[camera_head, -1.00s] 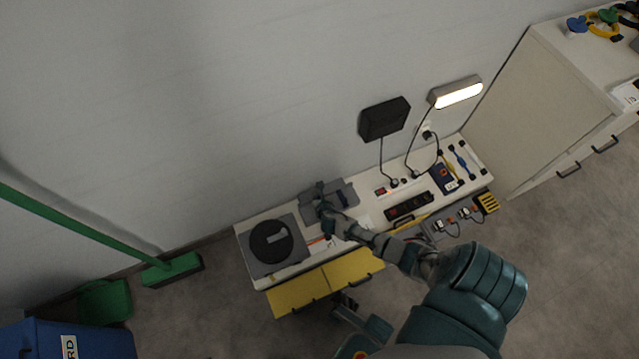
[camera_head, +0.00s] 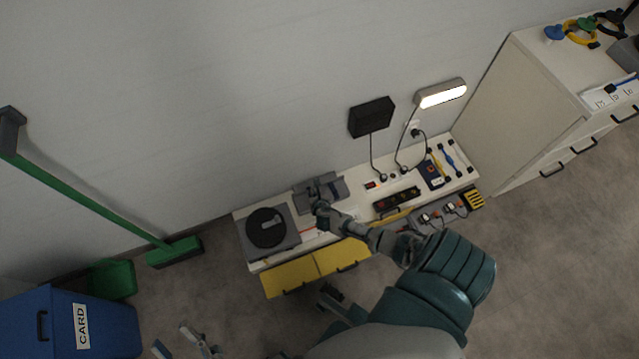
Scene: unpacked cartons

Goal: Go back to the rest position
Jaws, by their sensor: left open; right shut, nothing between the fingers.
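My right arm reaches in from the lower right over the white workbench (camera_head: 350,219). Its gripper (camera_head: 320,202) is shut and empty, over or beside a grey device (camera_head: 338,189) on the bench. I cannot tell whether it touches the device. My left gripper (camera_head: 176,342) shows at the bottom edge, left of centre, with its fingers apart and nothing between them. Most of the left arm is out of the frame.
The bench carries a black disc on a grey plate (camera_head: 265,228), a black power strip (camera_head: 397,200) and a lit lamp (camera_head: 441,94) above. A blue bin (camera_head: 100,322) and green broom (camera_head: 174,251) stand left. A white cabinet (camera_head: 520,110) stands right.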

